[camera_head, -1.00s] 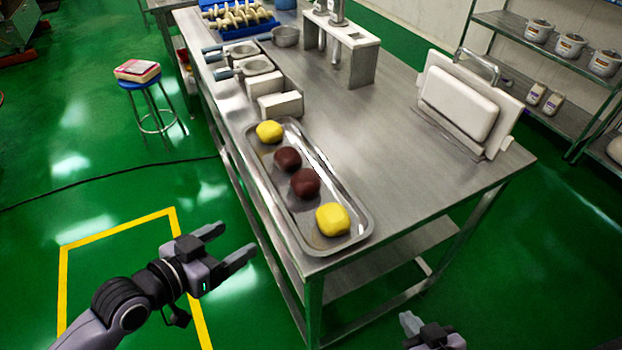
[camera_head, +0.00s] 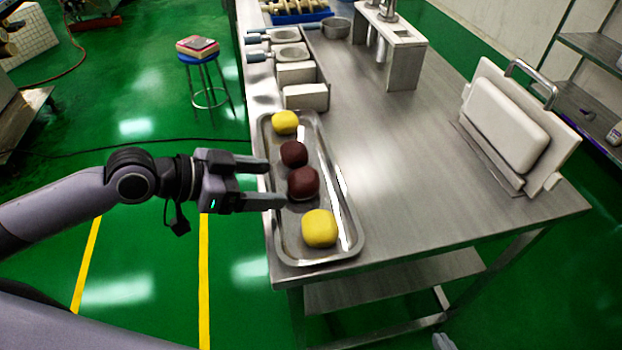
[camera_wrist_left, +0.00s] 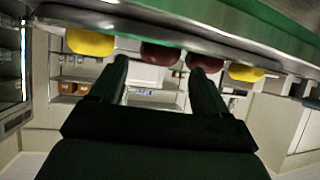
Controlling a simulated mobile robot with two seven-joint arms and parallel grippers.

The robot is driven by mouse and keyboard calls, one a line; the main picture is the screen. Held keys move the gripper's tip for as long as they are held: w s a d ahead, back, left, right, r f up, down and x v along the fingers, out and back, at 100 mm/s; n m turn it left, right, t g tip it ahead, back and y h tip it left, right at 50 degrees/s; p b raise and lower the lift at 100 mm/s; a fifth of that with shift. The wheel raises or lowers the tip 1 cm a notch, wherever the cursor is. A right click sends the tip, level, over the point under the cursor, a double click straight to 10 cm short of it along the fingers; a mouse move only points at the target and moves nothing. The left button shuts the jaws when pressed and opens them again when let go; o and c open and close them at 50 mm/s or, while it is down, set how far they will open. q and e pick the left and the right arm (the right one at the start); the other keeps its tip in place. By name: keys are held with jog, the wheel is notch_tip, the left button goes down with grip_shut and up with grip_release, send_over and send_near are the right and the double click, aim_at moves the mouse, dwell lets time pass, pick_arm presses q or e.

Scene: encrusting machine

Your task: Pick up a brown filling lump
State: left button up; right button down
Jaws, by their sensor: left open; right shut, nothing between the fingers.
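Two dark brown filling lumps lie in the steel tray (camera_head: 345,225): the farther brown lump (camera_head: 293,153) and the nearer brown lump (camera_head: 304,183). My left gripper (camera_head: 277,183) is open and empty at the tray's left edge, its fingers pointing right toward the brown lumps. In the left wrist view, the two brown lumps (camera_wrist_left: 160,53) (camera_wrist_left: 204,61) show beyond the open fingers, near the fingertips. Neither lump appears held. Only a small tip of my right gripper (camera_head: 442,342) shows at the bottom edge; it is shut and empty.
Yellow lumps (camera_head: 285,122) (camera_head: 319,229) lie at the far and near ends of the tray. White blocks (camera_head: 306,97) stand behind it on the steel table (camera_head: 420,190). A white board on a stand (camera_head: 510,125) is at the right. The table between is clear.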

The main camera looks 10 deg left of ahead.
aim_at(290, 184)
pick_arm(q)
jog(key=shift+p+x, duration=0.5)
jog(key=shift+x, duration=2.85)
jog(key=c, duration=0.8)
